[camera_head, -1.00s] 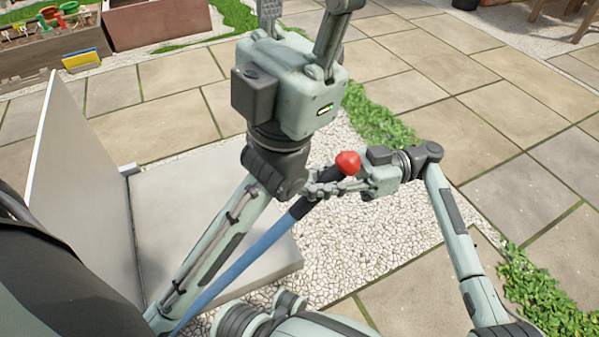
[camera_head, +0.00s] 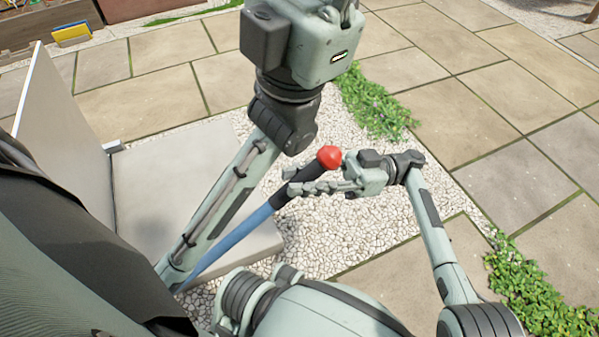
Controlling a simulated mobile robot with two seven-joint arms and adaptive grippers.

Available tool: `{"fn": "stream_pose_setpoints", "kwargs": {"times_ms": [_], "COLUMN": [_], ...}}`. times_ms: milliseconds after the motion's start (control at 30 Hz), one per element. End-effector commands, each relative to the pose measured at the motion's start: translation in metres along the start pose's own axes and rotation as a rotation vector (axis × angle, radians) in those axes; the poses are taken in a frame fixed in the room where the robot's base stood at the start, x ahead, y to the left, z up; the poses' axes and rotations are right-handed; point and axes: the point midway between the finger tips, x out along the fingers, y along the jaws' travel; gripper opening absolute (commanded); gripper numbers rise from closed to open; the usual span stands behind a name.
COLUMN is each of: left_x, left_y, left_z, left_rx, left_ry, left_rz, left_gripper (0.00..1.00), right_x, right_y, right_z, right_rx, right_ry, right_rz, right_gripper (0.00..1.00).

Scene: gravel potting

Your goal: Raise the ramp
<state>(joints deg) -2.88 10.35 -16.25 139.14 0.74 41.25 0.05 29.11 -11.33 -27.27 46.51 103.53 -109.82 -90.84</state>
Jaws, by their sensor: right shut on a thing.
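A pole with a blue shaft (camera_head: 232,240), a black grip and a red knob (camera_head: 329,157) slants up to the right. My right gripper (camera_head: 300,188) is shut on its black grip, just below the red knob. A grey panel (camera_head: 65,130) stands steeply tilted at the left, beside a flat pale grey slab (camera_head: 160,175) on the gravel. I cannot tell which of these is the ramp. My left gripper (camera_head: 343,14) is at the top edge, with its fingertips out of the picture. The pole's lower end is hidden behind my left arm.
Pale gravel (camera_head: 345,235) surrounds the slab. Stone paving (camera_head: 460,115) spreads behind and to the right, mostly clear. Green plants (camera_head: 375,105) grow along the gravel edge and at the lower right. A planter (camera_head: 45,20) with a yellow and blue item stands at the back left.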

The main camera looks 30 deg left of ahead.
Motion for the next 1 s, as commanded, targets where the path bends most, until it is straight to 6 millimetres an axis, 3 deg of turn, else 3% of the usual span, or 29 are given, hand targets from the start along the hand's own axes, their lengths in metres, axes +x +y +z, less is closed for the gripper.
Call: {"fn": "stream_pose_setpoints", "kwargs": {"times_ms": [33,167,200,333,667,767,1000], "left_x": [-0.003,-0.002,-0.002,-0.002,0.000,0.000,0.000], "left_y": [0.000,0.000,0.000,0.000,0.001,0.001,0.001], "left_z": [0.000,0.000,0.000,0.000,-0.002,-0.001,-0.001], "left_rx": [0.000,0.000,0.000,0.000,-0.002,-0.002,-0.001], "left_ry": [0.000,0.000,0.001,0.001,0.004,0.003,0.002], "left_rz": [0.000,0.000,0.001,0.001,0.005,0.004,0.002], "left_gripper": [0.38,0.38,0.38,0.38,0.38,0.38,0.38], "right_x": [-0.008,-0.008,-0.008,-0.007,-0.007,-0.016,-0.058], "right_y": [0.000,0.000,0.000,0.000,0.000,0.000,0.000], "right_z": [0.017,0.017,0.017,0.015,0.011,0.011,0.009], "right_rx": [0.029,0.029,0.030,0.026,0.021,0.022,0.025], "right_ry": [-0.024,-0.025,-0.026,-0.024,-0.023,-0.023,-0.023], "right_rz": [0.025,0.025,0.025,0.021,0.016,0.016,0.019], "right_gripper": [0.00,0.00,0.28,0.45,0.46,0.46,0.46]}}
